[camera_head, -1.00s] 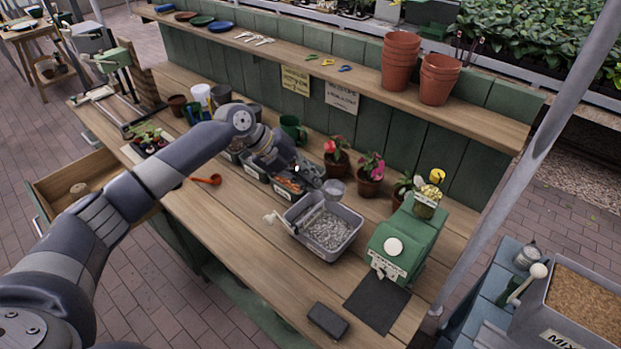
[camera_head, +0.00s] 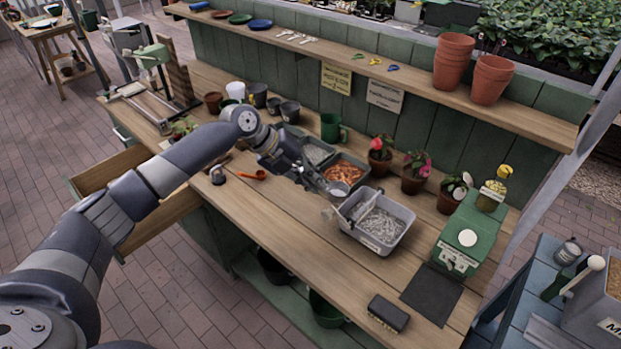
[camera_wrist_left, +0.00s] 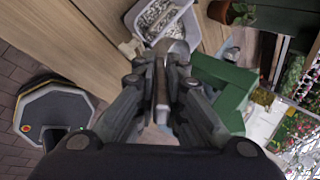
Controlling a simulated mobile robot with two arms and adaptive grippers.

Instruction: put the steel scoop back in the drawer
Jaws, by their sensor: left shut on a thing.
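My left gripper (camera_head: 312,178) is shut on the steel scoop (camera_head: 336,189), holding it above the bench just left of the grey bin. In the left wrist view the scoop (camera_wrist_left: 177,47) sticks out beyond the closed fingers, its handle between them. The drawer (camera_head: 105,170) stands pulled out at the left end of the bench. My left arm passes in front of part of it, and its inside is only partly seen. My right gripper is not in view.
A grey bin (camera_head: 350,232) of metal pieces and a green machine (camera_head: 470,236) stand on the bench, with flower pots behind. A dark brush (camera_head: 388,313) lies front right. The bench front is mostly clear.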

